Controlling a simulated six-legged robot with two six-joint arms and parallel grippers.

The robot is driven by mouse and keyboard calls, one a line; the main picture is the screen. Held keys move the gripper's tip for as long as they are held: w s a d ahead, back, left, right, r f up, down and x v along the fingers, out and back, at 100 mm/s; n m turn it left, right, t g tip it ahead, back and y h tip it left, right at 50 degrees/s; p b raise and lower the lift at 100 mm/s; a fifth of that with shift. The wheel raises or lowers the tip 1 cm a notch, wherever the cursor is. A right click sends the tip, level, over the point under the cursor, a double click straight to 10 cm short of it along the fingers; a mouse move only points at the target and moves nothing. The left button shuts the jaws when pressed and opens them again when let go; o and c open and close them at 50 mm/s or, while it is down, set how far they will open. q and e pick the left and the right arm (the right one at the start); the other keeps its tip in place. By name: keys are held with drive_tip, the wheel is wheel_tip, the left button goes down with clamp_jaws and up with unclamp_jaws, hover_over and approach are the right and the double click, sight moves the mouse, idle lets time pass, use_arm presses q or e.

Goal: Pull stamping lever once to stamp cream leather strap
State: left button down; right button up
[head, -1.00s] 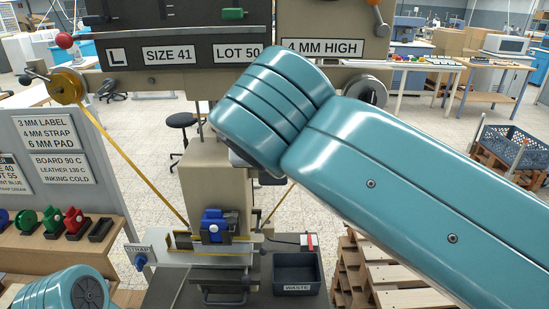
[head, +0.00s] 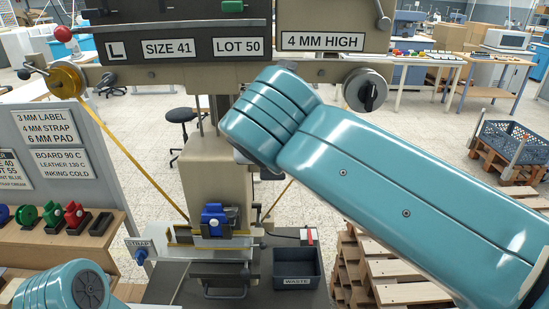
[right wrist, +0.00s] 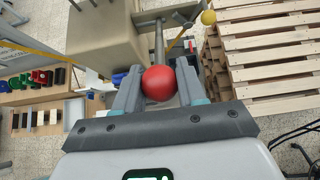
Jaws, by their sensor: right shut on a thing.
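In the right wrist view, my right gripper (right wrist: 158,78) is shut on the red ball knob (right wrist: 160,84) of the stamping lever. The lever's metal rod (right wrist: 159,46) runs from the knob toward the cream press body. In the head view my right arm's teal links hide this gripper and the knob. The stamping press (head: 212,185) stands in the middle, with a blue block (head: 213,219) low at its front. A holder below is labelled STRAP (head: 139,243). I cannot clearly make out the cream strap. Only a link of my left arm shows; its gripper is out of view.
A gold foil roll (head: 66,80) feeds a band down to the press. A dark waste bin (head: 297,268) sits right of the press base. Wooden pallets (head: 400,270) stand at the right. A side shelf (head: 40,240) holds coloured spools at the left.

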drive_tip(key=shift+s+f+b, duration=0.3)
drive_tip(key=shift+f+b, duration=0.15)
drive_tip(key=shift+f, duration=0.15)
drive_tip(key=shift+s+f+b, duration=0.25)
drive_tip(key=shift+f+b, duration=0.2)
drive_tip(key=shift+f, duration=0.1)
drive_tip(key=shift+s+f, duration=0.3)
drive_tip(key=shift+s, duration=0.05)
drive_tip(key=f+b, duration=0.1)
drive_tip(key=s+f+b, duration=0.1)
drive_tip(key=f, duration=0.1)
drive_tip(key=shift+s+b, duration=0.15)
drive_tip(key=shift+b, duration=0.15)
drive_tip(key=shift+f, duration=0.15)
drive_tip(key=shift+s+f+b, duration=0.25)
drive_tip(key=shift+f+b, duration=0.3)
drive_tip(key=shift+f, duration=0.25)
drive_tip(key=shift+s+f+b, duration=0.2)
drive_tip(key=shift+f+b, duration=0.3)
drive_tip(key=shift+f, duration=0.25)
